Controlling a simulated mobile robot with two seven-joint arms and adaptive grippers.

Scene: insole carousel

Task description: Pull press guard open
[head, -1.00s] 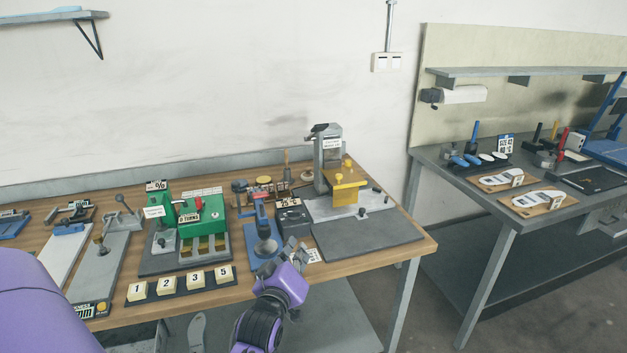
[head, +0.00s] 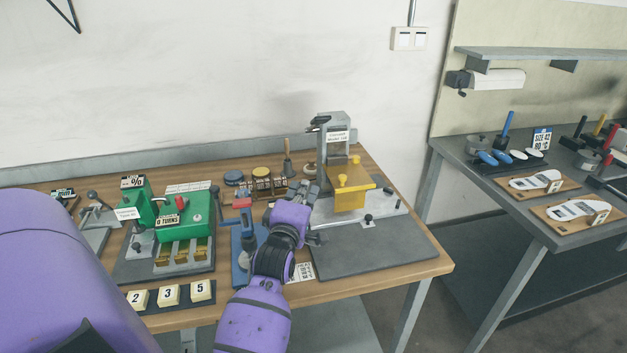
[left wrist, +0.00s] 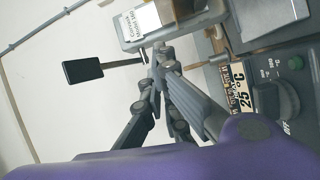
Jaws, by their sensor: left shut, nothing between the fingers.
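The press (head: 333,140) has a grey upright column with a label and stands at the back right of the wooden table. Its yellow guard (head: 350,198), with yellow knobs on top, sits in front of the column over a grey base. My left gripper (head: 306,187) is shut and empty, just left of the guard and column; I cannot tell whether it touches them. In the left wrist view its fingers (left wrist: 160,54) point up beside the labelled press head (left wrist: 150,22) and a black handle (left wrist: 84,70). My right gripper is not in view.
A temperature controller (left wrist: 268,95) reading 25 °C is close beside the left gripper. A green machine (head: 185,220) and numbered blocks (head: 170,294) stand to the left. The dark grey plate (head: 375,259) before the press is clear. A second bench (head: 484,187) stands right.

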